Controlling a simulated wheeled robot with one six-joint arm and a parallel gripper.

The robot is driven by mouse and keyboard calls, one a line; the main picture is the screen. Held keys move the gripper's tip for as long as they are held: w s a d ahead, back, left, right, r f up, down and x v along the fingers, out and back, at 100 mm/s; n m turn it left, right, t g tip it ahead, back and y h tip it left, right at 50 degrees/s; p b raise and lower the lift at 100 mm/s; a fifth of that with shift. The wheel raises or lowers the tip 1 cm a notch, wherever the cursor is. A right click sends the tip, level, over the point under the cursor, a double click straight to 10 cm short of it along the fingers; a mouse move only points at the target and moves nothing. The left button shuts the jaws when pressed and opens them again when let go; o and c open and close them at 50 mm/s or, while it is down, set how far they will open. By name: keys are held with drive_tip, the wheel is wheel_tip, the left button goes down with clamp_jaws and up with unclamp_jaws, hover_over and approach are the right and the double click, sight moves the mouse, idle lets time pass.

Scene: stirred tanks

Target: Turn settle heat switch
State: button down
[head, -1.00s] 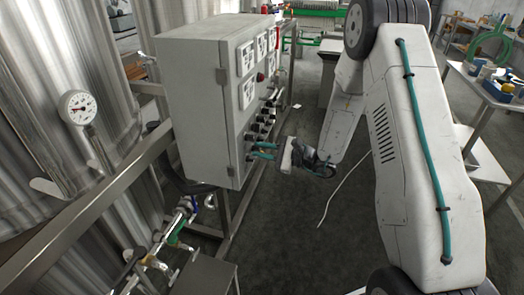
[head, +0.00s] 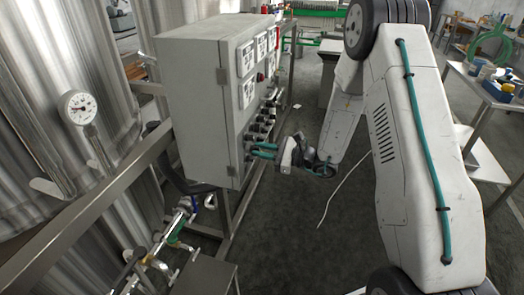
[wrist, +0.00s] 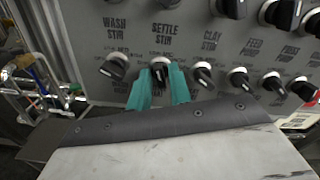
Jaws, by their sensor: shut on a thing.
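The settle heat switch (wrist: 160,73) is a black rotary knob on the grey control cabinet's face, in the lower row under the "SETTLE STIR" label in the wrist view. My gripper (wrist: 160,86) has teal fingers, one on each side of this knob, and is shut on it. The fingers partly hide the knob's sides. In the head view my gripper (head: 264,151) reaches the lower part of the cabinet's front panel from the right. The knob itself is hidden there by the fingers.
Similar black knobs sit close on both sides, one to the left (wrist: 114,68) and one to the right (wrist: 203,73). More knobs line the row above. The cabinet (head: 203,105) stands beside steel tanks (head: 60,60). A pressure gauge (head: 78,107) is at the left.

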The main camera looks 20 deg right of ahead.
drive_tip(key=c, duration=1.5)
unclamp_jaws()
drive_tip(key=shift+v, duration=3.9)
